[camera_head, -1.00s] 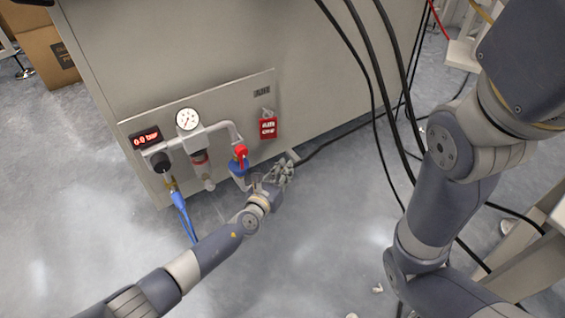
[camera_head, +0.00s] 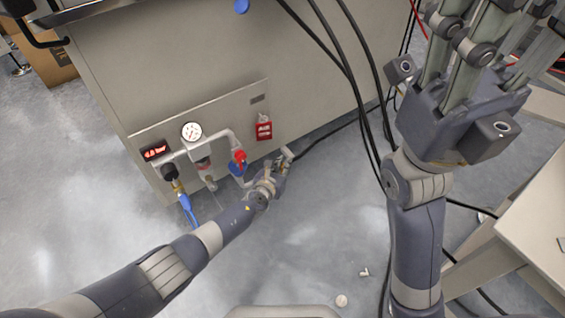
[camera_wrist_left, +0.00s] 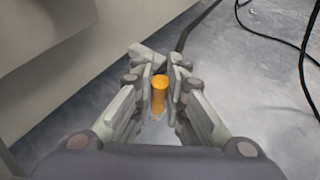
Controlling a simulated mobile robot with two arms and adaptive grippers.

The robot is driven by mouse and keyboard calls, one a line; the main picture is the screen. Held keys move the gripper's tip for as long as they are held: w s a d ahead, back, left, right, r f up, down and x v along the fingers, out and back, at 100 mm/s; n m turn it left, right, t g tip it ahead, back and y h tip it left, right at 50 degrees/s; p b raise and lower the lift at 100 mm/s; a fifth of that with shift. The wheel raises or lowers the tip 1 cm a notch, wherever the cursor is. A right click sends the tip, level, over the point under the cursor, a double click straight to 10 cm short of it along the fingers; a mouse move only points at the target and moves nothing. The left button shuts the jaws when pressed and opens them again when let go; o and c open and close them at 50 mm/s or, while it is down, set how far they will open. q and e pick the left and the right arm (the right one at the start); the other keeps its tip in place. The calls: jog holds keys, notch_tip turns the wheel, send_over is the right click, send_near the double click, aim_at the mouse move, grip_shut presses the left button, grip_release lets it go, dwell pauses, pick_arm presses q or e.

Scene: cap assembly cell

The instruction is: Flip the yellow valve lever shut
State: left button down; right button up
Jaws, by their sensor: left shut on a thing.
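A short yellow-orange cylinder (camera_wrist_left: 159,95), which looks like the valve lever, stands between the fingers of my left gripper (camera_wrist_left: 159,80) in the left wrist view. The fingers are shut on it. In the head view my left gripper (camera_head: 279,170) is low beside the grey cabinet, right of the pipework, and hides the lever. Whether the lever is turned open or shut cannot be told. My right gripper (camera_head: 475,45) is raised at the upper right, well away from the cabinet; its fingertips are cut off by the frame.
The cabinet panel carries a round gauge (camera_head: 191,132), a red-lit display (camera_head: 155,150), a red handle (camera_head: 240,156) over a blue part, and a red tag (camera_head: 264,130). Black cables (camera_head: 345,60) hang right of the gripper. A pale table (camera_head: 535,215) stands at right.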

pick_arm(q)
jog(key=c, duration=1.6)
grip_release()
jog(key=shift+s, duration=0.1)
jog(key=s+a, duration=0.5)
jog(key=s, duration=0.7)
jog(key=shift+r, duration=0.25)
